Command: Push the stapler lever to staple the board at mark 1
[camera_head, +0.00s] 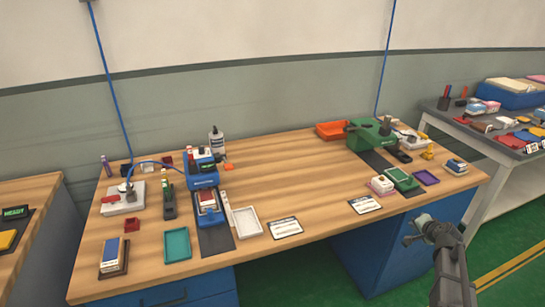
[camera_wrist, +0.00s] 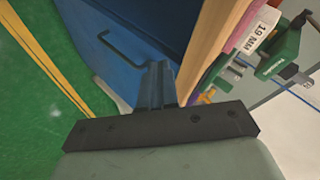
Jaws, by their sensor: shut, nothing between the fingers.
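My gripper (camera_head: 428,232) is in front of the table's right end, apart from everything on it. In the wrist view its fingers (camera_wrist: 156,75) are together with nothing between them. A blue machine (camera_head: 203,173) stands left of the table's middle, with a red-and-white piece (camera_head: 208,203) on a dark strip before it. A green machine (camera_head: 371,135) stands at the back right, with a green tray-like piece (camera_head: 402,178) in front. A slim dark stapler-like tool (camera_head: 169,204) lies left of the blue machine. Which one is the task's stapler, the board and mark 1 are too small to tell.
The wooden table (camera_head: 290,175) has a clear middle. A teal tray (camera_head: 177,245), a white tray (camera_head: 247,222), an orange tray (camera_head: 331,130) and printed cards (camera_head: 285,228) lie around. A blue drawer cabinet (camera_wrist: 125,40) is close to my gripper. Another loaded table (camera_head: 470,128) stands at right.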

